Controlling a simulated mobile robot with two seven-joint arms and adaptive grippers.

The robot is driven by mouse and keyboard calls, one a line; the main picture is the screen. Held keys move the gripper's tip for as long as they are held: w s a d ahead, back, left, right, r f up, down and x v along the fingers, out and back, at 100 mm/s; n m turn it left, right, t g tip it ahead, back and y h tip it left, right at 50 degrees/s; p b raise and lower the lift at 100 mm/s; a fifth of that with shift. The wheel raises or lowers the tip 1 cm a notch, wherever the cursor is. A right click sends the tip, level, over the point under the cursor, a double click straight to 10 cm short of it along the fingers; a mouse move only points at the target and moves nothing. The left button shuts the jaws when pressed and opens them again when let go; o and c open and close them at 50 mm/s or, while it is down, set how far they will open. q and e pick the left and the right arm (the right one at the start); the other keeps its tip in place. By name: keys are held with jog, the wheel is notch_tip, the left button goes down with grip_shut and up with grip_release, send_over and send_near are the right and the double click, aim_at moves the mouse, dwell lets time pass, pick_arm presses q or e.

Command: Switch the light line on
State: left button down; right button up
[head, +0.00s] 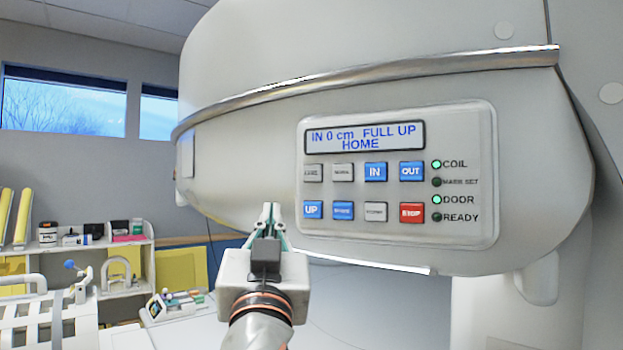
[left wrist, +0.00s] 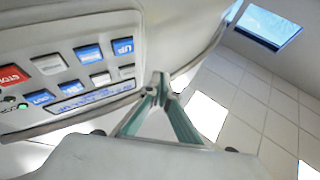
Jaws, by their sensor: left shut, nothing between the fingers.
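The control panel (head: 398,238) sits on the front of the white magnet housing. Its top row has two grey buttons, the far-left one (head: 313,173) and its neighbour (head: 343,172), then blue IN and OUT. The bottom row has blue UP (head: 313,209), another blue button, a grey one and red STOP. The small labels on the grey buttons are hard to read. My left gripper (head: 271,208) is shut and empty, pointing up just left of the panel's lower-left corner. The left wrist view shows its closed fingertips (left wrist: 158,80) beside the UP button (left wrist: 123,47), with no clear contact.
The display (head: 364,137) reads IN 0 cm FULL UP HOME. The COIL and DOOR lamps glow green; the other two are dark. A metal rail (head: 370,78) curves above the panel. A shelf (head: 95,246) with bottles and boxes stands at the left.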

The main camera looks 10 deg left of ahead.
aim_at(304, 176)
pick_arm(q)
jog(key=s+d+r+n+t+y, duration=0.1)
jog(key=s+d+r, duration=0.1)
jog(key=r, duration=0.4)
jog(key=shift+s+r+t, duration=0.3)
jog(key=shift+s+r, duration=0.1)
jog(key=shift+s, duration=0.3)
jog(key=shift+w+d+b, duration=0.2)
jog(key=shift+w+d, duration=0.1)
jog(key=shift+w, duration=1.15)
jog(key=shift+w+d+b, duration=0.15)
jog(key=shift+w+d, duration=0.1)
jog(key=shift+w, duration=1.15)
jog(key=shift+w+d+b, duration=0.2)
jog(key=shift+w+d, duration=0.1)
jog(key=shift+w, duration=1.15)
jog(key=shift+w, duration=0.1)
jog(key=shift+w+d, duration=0.1)
jog(key=shift+w, duration=0.25)
